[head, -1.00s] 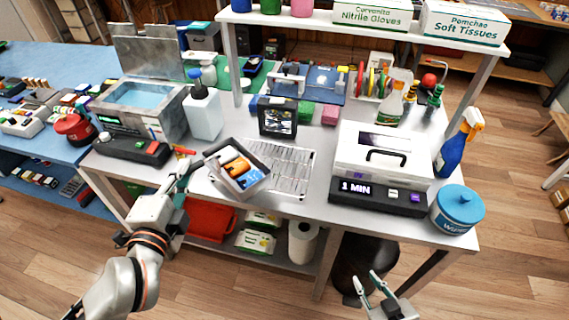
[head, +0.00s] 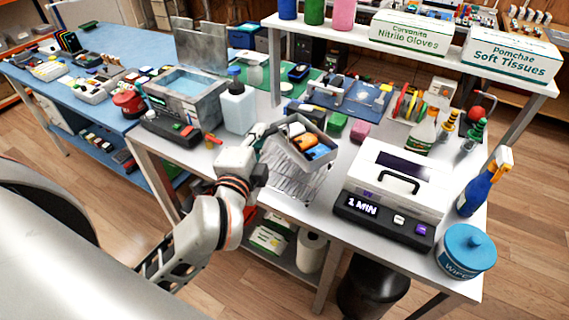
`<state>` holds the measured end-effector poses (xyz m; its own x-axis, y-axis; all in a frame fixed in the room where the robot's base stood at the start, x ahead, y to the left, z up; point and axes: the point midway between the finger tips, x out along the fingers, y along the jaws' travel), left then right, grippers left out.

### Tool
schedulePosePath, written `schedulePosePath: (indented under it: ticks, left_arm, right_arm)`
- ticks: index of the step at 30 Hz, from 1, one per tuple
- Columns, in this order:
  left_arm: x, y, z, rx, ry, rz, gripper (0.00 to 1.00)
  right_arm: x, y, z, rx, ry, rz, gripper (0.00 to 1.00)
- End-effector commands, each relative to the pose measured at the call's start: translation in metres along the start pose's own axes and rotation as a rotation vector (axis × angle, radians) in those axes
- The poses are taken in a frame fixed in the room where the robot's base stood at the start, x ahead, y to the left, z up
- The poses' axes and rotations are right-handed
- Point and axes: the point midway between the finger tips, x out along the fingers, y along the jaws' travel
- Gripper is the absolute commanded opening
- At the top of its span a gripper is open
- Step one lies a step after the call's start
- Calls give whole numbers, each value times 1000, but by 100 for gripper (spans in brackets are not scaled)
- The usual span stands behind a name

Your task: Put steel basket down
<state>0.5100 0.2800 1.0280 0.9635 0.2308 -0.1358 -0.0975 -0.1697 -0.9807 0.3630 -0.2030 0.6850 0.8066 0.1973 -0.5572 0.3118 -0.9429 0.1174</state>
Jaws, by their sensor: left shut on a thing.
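The steel basket (head: 325,164) is a small grey open box with orange and blue items (head: 303,142) inside. It is over the worktop in the middle of the head view, in front of a black device (head: 300,108). My left gripper (head: 268,136) is shut on the basket at its left side. The basket looks tilted and covers the back of a silver wire rack (head: 292,187). I cannot tell whether its underside touches anything. My right gripper is out of view.
A white machine (head: 400,178) with a timer display stands right of the rack. A white bottle (head: 238,108) and an ultrasonic-type steel bath (head: 185,98) stand to the left. A blue spray bottle (head: 480,188) and blue tub (head: 467,250) are at the right edge.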

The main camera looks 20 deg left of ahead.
Motion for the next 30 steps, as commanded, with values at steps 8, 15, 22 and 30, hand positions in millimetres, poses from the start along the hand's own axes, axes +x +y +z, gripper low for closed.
schedulePosePath:
  ticks: [8,15,22,30]
  left_arm:
    - [16,-71,18,-50,-269,-43,0]
    - [13,-105,24,-63,-423,-66,0]
    - [15,-86,28,-61,-451,-68,0]
    - [24,-18,38,-57,-451,-65,0]
  right_arm:
    - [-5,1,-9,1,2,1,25]
    - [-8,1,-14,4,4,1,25]
    - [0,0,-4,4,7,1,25]
    - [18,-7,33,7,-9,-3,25]
